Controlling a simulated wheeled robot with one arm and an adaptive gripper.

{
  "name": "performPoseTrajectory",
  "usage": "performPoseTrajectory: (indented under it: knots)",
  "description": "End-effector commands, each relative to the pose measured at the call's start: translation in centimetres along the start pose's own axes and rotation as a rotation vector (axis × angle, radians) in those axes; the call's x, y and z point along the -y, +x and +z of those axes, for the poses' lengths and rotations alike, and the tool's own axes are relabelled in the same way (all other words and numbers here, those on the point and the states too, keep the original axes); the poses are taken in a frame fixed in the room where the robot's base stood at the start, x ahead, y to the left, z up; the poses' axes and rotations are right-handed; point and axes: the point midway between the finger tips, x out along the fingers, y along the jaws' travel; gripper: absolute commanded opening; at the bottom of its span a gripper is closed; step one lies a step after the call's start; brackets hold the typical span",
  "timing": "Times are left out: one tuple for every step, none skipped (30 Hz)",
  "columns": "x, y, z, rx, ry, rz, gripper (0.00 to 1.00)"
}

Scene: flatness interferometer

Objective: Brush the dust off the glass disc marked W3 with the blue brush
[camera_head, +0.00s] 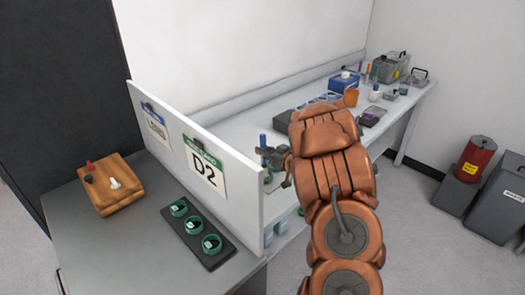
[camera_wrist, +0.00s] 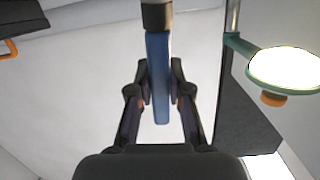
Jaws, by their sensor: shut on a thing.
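My gripper (camera_wrist: 160,95) is shut on the blue brush (camera_wrist: 158,75), whose blue handle stands between the two fingers in the wrist view. The dark collar of the brush shows at the top edge of that view; its bristles are out of view. In the head view my gripper (camera_head: 272,165) is just right of the white partition, above the bench, with a blue piece of the brush (camera_head: 262,141) upright there. Several green round holders with pale labels (camera_head: 193,225) sit in a dark strip on the grey table. I cannot read W3 on any of them.
A white partition (camera_head: 240,195) with a D2 sign (camera_head: 206,173) stands between the grey table (camera_head: 120,255) and the white bench (camera_head: 240,112). A wooden block (camera_head: 118,197) with small knobs lies left. A green-rimmed lit lamp (camera_wrist: 285,68) is right in the wrist view.

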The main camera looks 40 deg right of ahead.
Motion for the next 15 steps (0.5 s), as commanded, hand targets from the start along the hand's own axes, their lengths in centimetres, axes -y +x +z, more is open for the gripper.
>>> performPoseTrajectory:
  knots:
    - [-0.09,-0.08,0.1,0.003,0.001,0.001,0.0]
    - [-0.14,-0.12,0.09,0.003,0.001,0.002,0.0]
    - [-0.22,-0.18,0.06,0.003,0.001,0.002,0.0]
    - [-0.29,-0.24,0.05,0.003,0.001,0.002,0.0]
    - [-0.36,-0.29,0.03,0.003,0.001,0.002,0.0]
    - [-0.46,-0.36,0.01,0.003,0.001,0.003,0.0]
    - [-0.52,-0.41,0.01,0.003,0.001,0.003,0.0]
    - [-0.56,-0.44,0.02,0.003,0.001,0.003,0.0]
    - [-0.6,-0.47,0.02,0.003,0.001,0.003,0.0]
    - [-0.62,-0.48,0.02,0.003,0.001,0.002,0.0]
    - [-0.63,-0.49,0.03,0.003,0.001,0.002,0.0]
    - [-0.66,-0.51,0.02,0.003,0.001,0.002,0.0]
    - [-0.69,-0.53,-0.01,0.002,0.001,0.002,0.0]
    - [-0.73,-0.57,-0.02,0.002,0.001,0.002,0.0]
    - [-0.8,-0.62,-0.06,0.002,0.001,0.002,0.0]
